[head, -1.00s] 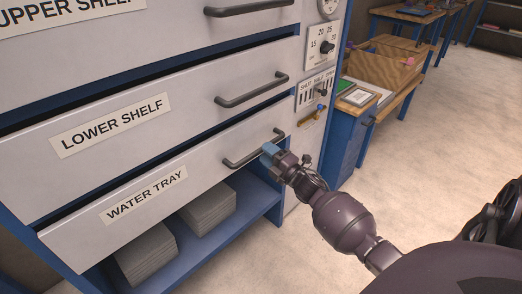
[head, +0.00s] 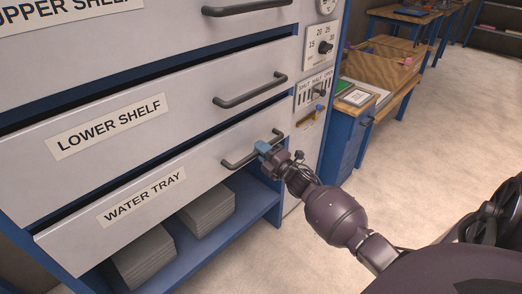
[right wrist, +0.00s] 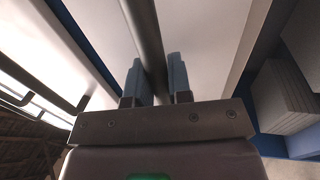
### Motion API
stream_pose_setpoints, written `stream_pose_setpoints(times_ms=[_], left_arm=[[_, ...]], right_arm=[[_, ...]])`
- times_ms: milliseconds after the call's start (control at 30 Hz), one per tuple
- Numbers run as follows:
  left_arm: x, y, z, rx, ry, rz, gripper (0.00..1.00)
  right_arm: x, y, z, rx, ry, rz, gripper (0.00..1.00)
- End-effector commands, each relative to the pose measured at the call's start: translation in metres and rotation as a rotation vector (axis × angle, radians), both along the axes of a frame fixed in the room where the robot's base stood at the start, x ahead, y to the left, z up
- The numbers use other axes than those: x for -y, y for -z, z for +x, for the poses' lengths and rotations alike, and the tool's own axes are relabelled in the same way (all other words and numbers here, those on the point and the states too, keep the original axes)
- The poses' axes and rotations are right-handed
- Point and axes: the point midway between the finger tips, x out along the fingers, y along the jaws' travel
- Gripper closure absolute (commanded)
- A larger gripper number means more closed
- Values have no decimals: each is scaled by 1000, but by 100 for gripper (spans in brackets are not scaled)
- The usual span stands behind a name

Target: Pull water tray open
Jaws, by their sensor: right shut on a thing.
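The water tray (head: 95,238) is the lowest light grey drawer front, labelled "WATER TRAY", in the head view. Its dark bar handle (head: 240,161) is at its right end. My right gripper (head: 264,148) has its blue fingers around the right part of this handle. In the right wrist view the handle bar (right wrist: 145,35) passes between the two blue fingers of my right gripper (right wrist: 158,82). The gripper is shut on the bar. The gap behind the tray front is partly hidden. My left gripper is not in view.
The lower shelf drawer (head: 180,92) with its own handle (head: 250,91) is directly above. Stacked grey sheets (head: 145,258) lie on the blue shelf below. A control panel (head: 314,92) is to the right. A wooden workbench (head: 385,72) stands farther right; floor there is clear.

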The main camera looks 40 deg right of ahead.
Motion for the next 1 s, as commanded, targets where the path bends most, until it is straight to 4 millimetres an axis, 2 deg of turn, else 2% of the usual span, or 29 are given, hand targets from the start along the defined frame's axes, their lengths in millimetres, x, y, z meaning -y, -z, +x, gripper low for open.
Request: stream_pose_setpoints(times_ms=[267, 467, 667, 1000], left_arm=[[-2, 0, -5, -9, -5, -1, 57], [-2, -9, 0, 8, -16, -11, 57], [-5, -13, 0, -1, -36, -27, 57], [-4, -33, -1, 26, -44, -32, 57]], right_arm=[[1, -1, -7, 1, 0, 0, 100], [3, -4, -37, 3, 1, 1, 100], [8, -6, -90, 5, 3, 2, 100], [16, -4, -196, 2, 4, 1, 100]])
